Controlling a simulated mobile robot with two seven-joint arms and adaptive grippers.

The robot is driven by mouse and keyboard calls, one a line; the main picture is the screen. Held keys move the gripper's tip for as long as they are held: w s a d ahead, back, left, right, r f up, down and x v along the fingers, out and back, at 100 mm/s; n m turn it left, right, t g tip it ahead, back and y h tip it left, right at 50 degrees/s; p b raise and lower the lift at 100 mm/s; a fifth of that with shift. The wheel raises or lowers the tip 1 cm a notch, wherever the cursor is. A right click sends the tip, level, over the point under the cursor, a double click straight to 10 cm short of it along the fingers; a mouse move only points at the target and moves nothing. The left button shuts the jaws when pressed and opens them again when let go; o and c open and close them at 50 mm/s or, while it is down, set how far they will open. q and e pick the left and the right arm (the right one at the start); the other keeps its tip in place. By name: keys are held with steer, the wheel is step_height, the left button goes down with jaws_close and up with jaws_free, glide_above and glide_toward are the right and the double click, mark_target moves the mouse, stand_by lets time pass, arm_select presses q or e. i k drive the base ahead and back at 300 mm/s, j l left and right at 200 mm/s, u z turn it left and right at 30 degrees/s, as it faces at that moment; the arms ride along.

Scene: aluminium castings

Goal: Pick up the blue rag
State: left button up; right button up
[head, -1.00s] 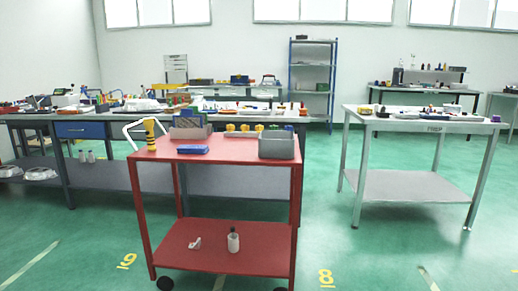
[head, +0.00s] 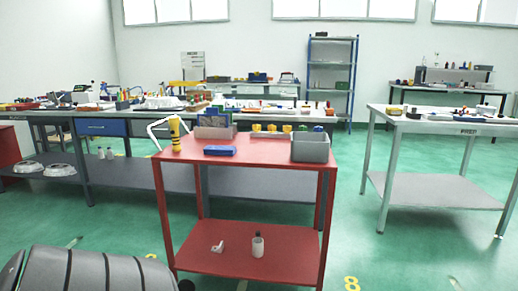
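A small flat blue item (head: 219,150) lies near the front edge of the red cart's top (head: 270,152), left of the middle. It may be the folded blue rag, but it is too small to tell cloth from a solid block. Neither of my grippers shows in the head view, and nothing is touching the blue item.
Around it on the cart stand a yellow-and-black tool (head: 175,133), a grey bin (head: 311,147) and a rack with yellow pieces (head: 271,134). A long cluttered bench (head: 130,174) stands behind. A pale table (head: 440,192) is at right, with green floor between.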

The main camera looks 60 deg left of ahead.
mark_target(212, 150)
steer(key=k+j+z, duration=0.1)
steer(key=j+z, duration=0.15)
steer(key=k+j+z, duration=0.25)
steer(key=j, duration=0.2)
steer(key=j+z, duration=0.3)
steer(key=k+j+z, duration=0.15)
steer(key=k+j, duration=0.2)
steer(key=j, duration=0.15)
steer(key=k+j+z, duration=0.2)
steer(key=k+j, duration=0.15)
steer(key=j, duration=0.1)
